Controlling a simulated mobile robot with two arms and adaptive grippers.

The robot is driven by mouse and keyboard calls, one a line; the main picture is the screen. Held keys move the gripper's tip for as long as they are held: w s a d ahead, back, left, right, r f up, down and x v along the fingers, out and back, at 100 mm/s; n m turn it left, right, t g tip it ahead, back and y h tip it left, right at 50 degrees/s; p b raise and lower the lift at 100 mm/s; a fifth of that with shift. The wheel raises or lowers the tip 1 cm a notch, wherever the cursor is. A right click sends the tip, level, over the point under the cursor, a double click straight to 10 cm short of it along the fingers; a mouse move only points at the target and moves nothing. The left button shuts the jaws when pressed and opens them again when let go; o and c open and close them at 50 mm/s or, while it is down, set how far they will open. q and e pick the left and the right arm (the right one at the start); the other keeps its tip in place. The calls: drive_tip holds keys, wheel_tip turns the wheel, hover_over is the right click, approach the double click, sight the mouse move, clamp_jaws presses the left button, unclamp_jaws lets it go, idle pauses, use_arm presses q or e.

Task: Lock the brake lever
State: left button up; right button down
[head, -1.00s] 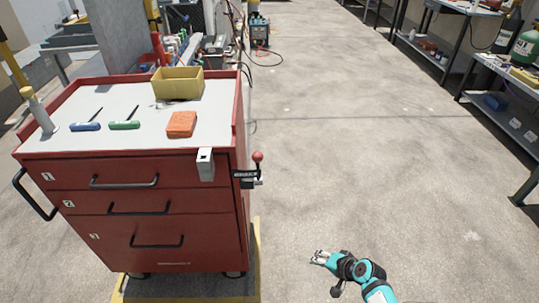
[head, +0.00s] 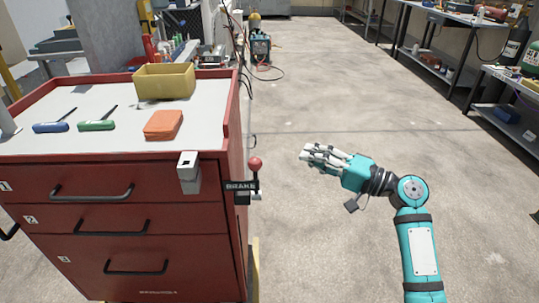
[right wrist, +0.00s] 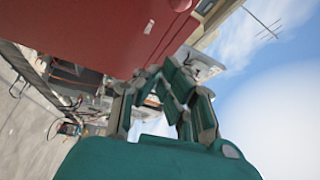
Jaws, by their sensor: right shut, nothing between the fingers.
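The brake lever (head: 255,174) has a red ball knob on a dark stem and stands upright at the right side of the red tool cart (head: 140,245). A black BRAKE label (head: 240,185) sits beside its base. My right gripper (head: 306,154) is to the right of the knob, at about its height in the picture, apart from it, with its fingers pointing left. It is shut and empty. My left gripper is not in view.
On the cart top are a yellow bin (head: 165,83), an orange block (head: 163,125), a blue screwdriver (head: 51,127) and a green screwdriver (head: 96,125). A grey bracket (head: 188,172) sticks out at the front corner. The floor right of the cart is clear. Benches stand at the right.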

hover_over(256, 181)
drive_tip(key=w+d, duration=0.3)
drive_tip(key=shift+s+d+b, duration=0.1)
drive_tip(key=shift+b, duration=0.25)
idle(0.4)
